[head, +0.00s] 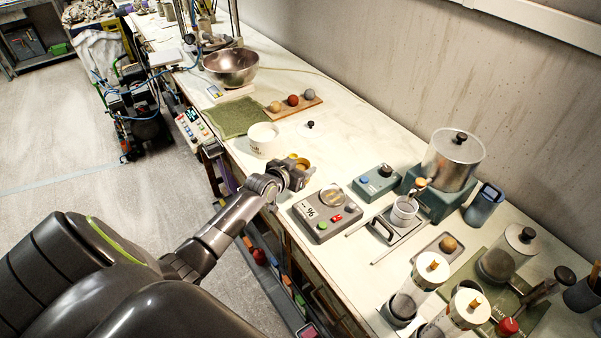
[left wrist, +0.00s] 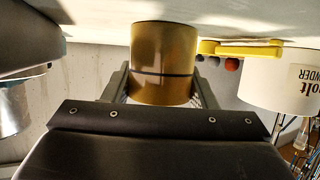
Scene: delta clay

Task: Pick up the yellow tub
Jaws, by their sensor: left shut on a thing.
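The yellow tub (left wrist: 163,50) is a small mustard-yellow cylinder with a dark line around it. In the left wrist view it sits between the two fingers of my left gripper (left wrist: 162,90), which is shut on it. In the head view the yellow tub (head: 303,163) shows just past my left gripper (head: 298,170), near the bench's front edge, partly hidden by the gripper. I cannot tell whether the tub touches the bench. My right gripper is in neither view.
A white tub (head: 263,142) with printed lettering stands close to the left. A grey scale (head: 325,212) is close to the right. Behind are a round lid (head: 310,129) and a wooden board (head: 293,106) with three balls. A yellow strip (left wrist: 240,48) lies beside the white tub.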

